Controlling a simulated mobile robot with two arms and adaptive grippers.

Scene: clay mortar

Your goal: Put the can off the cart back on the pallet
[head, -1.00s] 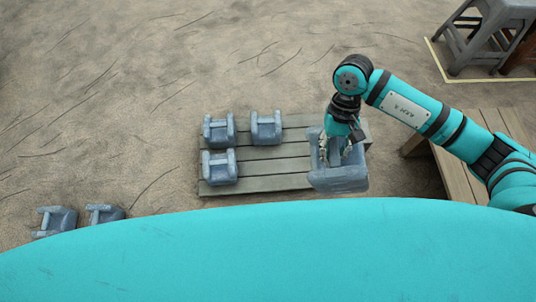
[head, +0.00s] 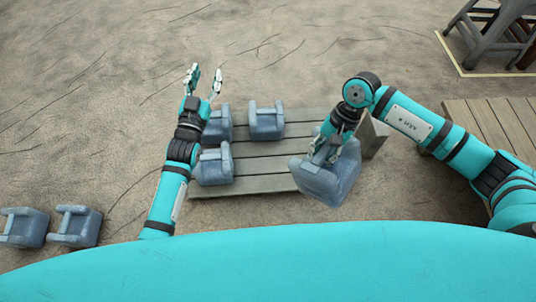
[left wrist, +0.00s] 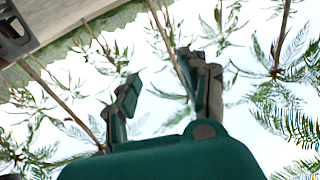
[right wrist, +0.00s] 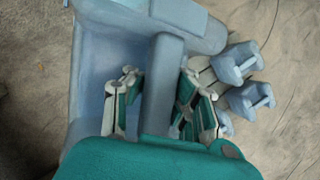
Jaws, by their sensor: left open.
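The blue-grey can (head: 327,176) hangs tilted from my right gripper (head: 327,152), in front of and partly over the right part of the wooden pallet (head: 265,168). In the right wrist view the fingers of the gripper (right wrist: 158,92) stand on both sides of the can's handle bar (right wrist: 163,75). My left gripper (head: 204,78) is raised, open and empty, beyond the pallet's left end. Its fingers are apart in the left wrist view (left wrist: 165,90). Three similar cans (head: 266,121) stand on the left part of the pallet; the left arm partly hides two.
Two more cans (head: 76,226) stand on the sandy ground at the lower left. A planked wooden surface (head: 490,118) lies behind my right arm. A grey stool (head: 487,30) stands at the top right. The pallet's middle slats are bare.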

